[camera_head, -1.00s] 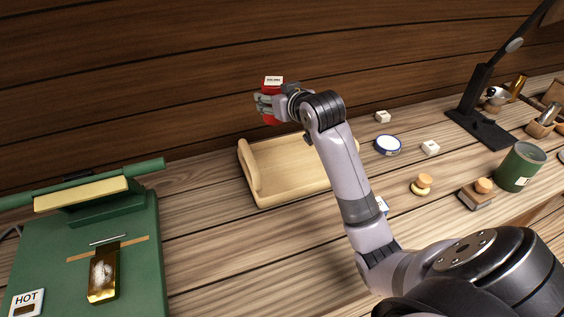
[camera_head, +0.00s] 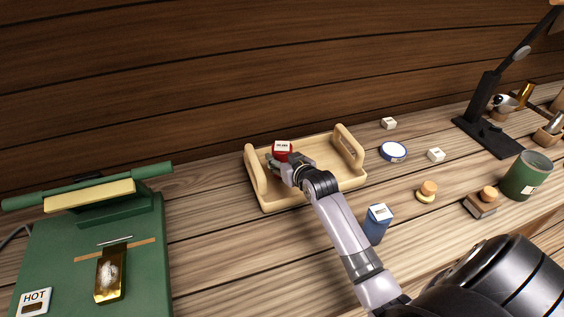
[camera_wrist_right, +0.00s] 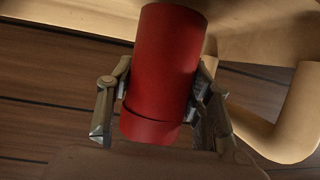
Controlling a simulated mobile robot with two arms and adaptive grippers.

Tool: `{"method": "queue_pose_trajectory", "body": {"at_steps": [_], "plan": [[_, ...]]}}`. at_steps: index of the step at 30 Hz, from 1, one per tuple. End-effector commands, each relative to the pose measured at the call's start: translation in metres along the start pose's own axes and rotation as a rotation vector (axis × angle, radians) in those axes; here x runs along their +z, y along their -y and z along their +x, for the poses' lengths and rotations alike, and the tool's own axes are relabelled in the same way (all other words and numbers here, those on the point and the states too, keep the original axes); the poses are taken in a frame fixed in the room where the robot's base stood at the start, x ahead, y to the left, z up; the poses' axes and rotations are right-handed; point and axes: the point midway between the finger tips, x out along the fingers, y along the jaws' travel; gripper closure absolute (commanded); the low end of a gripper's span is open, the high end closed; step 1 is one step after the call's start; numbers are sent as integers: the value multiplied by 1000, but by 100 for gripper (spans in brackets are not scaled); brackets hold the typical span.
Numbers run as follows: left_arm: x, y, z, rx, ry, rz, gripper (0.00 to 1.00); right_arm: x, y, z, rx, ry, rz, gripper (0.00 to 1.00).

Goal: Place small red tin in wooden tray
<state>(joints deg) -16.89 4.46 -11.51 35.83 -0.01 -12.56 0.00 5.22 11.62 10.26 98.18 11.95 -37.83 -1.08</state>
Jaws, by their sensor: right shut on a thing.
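The small red tin (camera_head: 282,148) with a white label on top is over the left part of the wooden tray (camera_head: 318,181) in the head view. My right gripper (camera_head: 276,161) is shut around it. In the right wrist view the red tin (camera_wrist_right: 168,62) stands between the two fingers of my right gripper (camera_wrist_right: 160,100), which touch its sides. The tray's wooden surface and a curved handle (camera_wrist_right: 290,115) show close to the tin there. I cannot tell whether the tin touches the tray floor. My left gripper is not in view.
A blue tin (camera_head: 377,222) stands beside my right forearm, in front of the tray. A round blue-and-white tin (camera_head: 393,151) and small white boxes (camera_head: 436,155) lie to the right. A green hot press (camera_head: 75,255) is at the left. The wooden wall rises behind the tray.

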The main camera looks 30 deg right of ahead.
Motion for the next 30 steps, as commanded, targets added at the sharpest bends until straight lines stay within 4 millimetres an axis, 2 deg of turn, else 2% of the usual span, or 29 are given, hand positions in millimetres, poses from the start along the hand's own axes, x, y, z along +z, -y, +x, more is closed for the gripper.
{"method": "queue_pose_trajectory", "body": {"at_steps": [3, 15, 16, 24, 30], "plan": [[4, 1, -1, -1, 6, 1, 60, 10, 0, 4, 0, -1, 0, 82], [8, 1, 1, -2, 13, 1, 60, 15, 0, 6, 0, -2, 0, 82], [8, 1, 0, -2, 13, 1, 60, 15, 0, 6, 0, -1, 0, 52], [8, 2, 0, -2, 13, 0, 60, 14, 0, 6, 0, -1, 0, 34], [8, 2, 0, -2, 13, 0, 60, 14, 0, 6, 0, -1, 0, 33]]}}
